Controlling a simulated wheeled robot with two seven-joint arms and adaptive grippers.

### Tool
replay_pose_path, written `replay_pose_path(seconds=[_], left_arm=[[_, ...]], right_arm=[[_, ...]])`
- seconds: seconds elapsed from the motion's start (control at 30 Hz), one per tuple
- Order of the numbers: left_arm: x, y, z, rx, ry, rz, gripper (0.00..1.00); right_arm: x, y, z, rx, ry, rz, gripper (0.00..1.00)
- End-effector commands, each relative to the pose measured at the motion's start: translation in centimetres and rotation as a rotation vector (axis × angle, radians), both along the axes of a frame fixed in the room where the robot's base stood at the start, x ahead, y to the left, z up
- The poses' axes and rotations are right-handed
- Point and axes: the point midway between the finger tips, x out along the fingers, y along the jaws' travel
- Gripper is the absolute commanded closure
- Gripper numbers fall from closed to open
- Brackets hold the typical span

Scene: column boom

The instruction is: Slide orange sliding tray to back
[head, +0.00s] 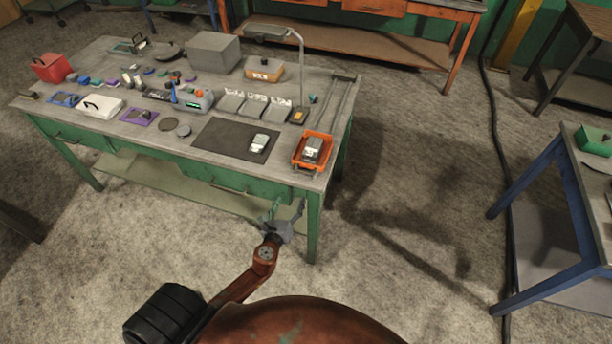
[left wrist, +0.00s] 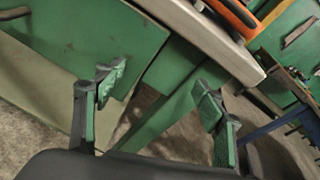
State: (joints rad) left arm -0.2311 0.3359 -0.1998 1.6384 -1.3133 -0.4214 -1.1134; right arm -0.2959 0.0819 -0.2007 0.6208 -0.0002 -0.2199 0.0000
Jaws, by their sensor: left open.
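The orange sliding tray (head: 326,150) sits at the front right corner of the workbench, at the near end of a pair of rails (head: 339,90) that run toward the back. A small grey and white device (head: 312,148) lies in it. My left gripper (head: 284,212) is open and empty, in front of the bench and below its top, apart from the tray. In the left wrist view, the open fingers (left wrist: 160,88) face the bench's green front and leg. A part of the orange tray (left wrist: 236,14) shows there above the table edge. My right gripper is not in view.
The workbench (head: 205,160) carries a dark mat (head: 225,140) with another device (head: 259,143), a lamp (head: 300,60), grey bins (head: 253,105) and many small parts. A blue-legged table (head: 545,190) stands at right. The floor between is clear.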

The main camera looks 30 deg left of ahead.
Motion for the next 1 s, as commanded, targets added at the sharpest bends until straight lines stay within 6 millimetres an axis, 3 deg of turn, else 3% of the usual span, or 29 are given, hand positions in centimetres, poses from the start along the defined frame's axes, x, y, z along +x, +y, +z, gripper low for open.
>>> replay_pose_path(seconds=[0.03,0.1,0.2,0.27,0.7,1.0], left_arm=[[0.6,-0.8,2.7,0.102,-0.041,-0.033,0.36],[1.1,-1.7,6.0,0.224,-0.086,-0.061,0.36],[1.3,-2.5,8.9,0.332,-0.126,-0.081,0.36],[1.6,-2.8,9.9,0.363,-0.138,-0.086,0.36],[7.5,-1.5,10.1,0.373,-0.142,-0.087,0.36],[8.9,-1.0,10.0,0.372,-0.14,-0.086,0.36]], right_arm=[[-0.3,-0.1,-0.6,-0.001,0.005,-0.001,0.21],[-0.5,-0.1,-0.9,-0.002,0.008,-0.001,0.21],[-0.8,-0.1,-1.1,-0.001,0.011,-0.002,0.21],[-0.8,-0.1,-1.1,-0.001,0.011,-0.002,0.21],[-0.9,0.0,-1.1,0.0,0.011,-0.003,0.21],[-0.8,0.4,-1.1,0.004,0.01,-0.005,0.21]])
